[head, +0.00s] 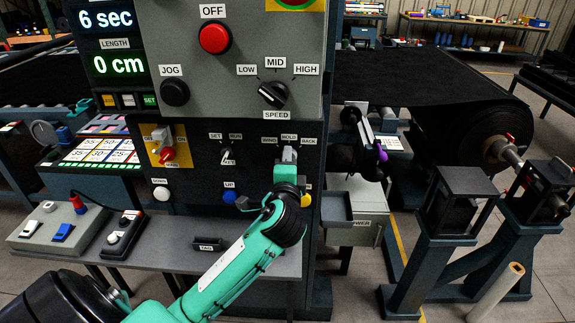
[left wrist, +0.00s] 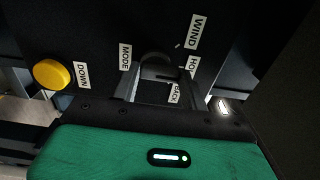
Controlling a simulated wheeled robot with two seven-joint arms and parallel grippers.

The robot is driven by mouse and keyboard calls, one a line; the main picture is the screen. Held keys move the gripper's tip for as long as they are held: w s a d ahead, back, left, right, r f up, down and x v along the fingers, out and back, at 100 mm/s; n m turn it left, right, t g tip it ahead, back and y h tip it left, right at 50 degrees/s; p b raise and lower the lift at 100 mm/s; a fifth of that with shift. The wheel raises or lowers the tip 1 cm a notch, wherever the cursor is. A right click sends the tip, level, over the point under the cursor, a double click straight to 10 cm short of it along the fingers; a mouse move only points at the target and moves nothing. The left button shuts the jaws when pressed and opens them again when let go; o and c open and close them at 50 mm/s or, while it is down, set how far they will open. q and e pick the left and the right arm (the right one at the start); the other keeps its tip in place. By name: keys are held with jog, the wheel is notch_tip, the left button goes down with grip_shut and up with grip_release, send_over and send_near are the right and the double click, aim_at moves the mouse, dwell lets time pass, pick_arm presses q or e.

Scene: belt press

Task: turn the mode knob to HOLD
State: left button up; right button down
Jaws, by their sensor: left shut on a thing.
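The mode knob shows as a dark round knob (left wrist: 155,60) on the black panel in the left wrist view. The labels WIND, HOLD and BACK stand around one side of it, with MODE on the other. In the head view my left gripper (head: 289,155) covers the knob, just below the HOLD label (head: 289,137). The fingers also show in the left wrist view (left wrist: 153,78), shut on the knob from both sides. Which label the knob points to cannot be told. My right gripper is not in view.
A yellow button (left wrist: 53,73) lies beside the knob, marked DOWN. The SET/RUN switch (head: 227,155) and blue UP button (head: 229,197) are left of my gripper. The speed knob (head: 273,95) is above. A grey tray (head: 336,208) sticks out at the right.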

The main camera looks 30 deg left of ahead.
pick_arm(q)
jog(key=shift+f, duration=0.1)
jog(key=o, duration=1)
jog(key=b+v, duration=0.1)
jog(key=v, duration=1.3)
jog(key=shift+a, duration=0.15)
